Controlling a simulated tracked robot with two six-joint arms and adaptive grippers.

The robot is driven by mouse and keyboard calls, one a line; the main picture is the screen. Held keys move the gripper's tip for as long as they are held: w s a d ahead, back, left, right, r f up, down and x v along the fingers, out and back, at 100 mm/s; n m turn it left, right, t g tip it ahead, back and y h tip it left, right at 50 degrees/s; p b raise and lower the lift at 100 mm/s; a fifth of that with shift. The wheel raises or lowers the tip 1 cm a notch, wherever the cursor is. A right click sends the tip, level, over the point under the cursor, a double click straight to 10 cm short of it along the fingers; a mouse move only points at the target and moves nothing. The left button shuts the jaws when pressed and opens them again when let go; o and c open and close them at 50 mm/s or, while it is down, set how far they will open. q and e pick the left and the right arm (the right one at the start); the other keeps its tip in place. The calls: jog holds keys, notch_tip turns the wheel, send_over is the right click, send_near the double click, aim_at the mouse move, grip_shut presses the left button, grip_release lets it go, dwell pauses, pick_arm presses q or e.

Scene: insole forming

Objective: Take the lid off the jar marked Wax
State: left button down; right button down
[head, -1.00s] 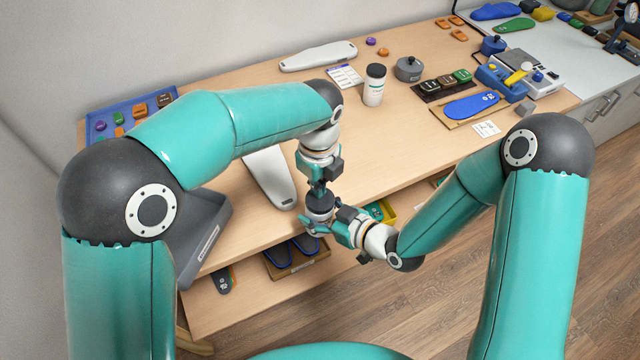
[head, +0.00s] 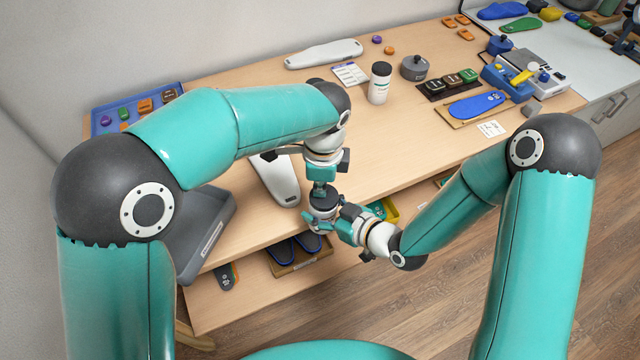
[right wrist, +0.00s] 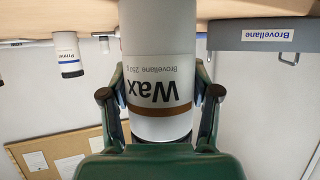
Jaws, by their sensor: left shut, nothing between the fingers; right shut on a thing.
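The Wax jar (right wrist: 160,75) fills the middle of the right wrist view, upside down in the picture. It is white with a brown band, and "Wax" is on its label. My right gripper (right wrist: 161,105) is shut on its body, one finger on each side. In the head view, my right gripper (head: 326,222) holds the jar in front of the table's front edge. A dark round top (head: 322,206) shows there. My left gripper (head: 322,192) points down right above this top, shut with nothing between its fingers. Whether it touches the lid is hidden.
On the table (head: 360,150) a white insole form (head: 277,180) lies beside my left wrist. A white bottle with a dark cap (head: 380,85) and a grey pot (head: 414,67) stand farther back. A blue tray (head: 180,90) is at left. A lower shelf (head: 240,308) holds a box (head: 300,262).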

pick_arm(q)
jog(key=c, duration=1.9)
grip_release()
jog(key=shift+s+d+f, duration=0.1)
jog(key=shift+s+f, duration=0.1)
jog(key=shift+f, duration=0.05)
jog(key=o, duration=0.6)
jog(key=shift+w+r, duration=0.1)
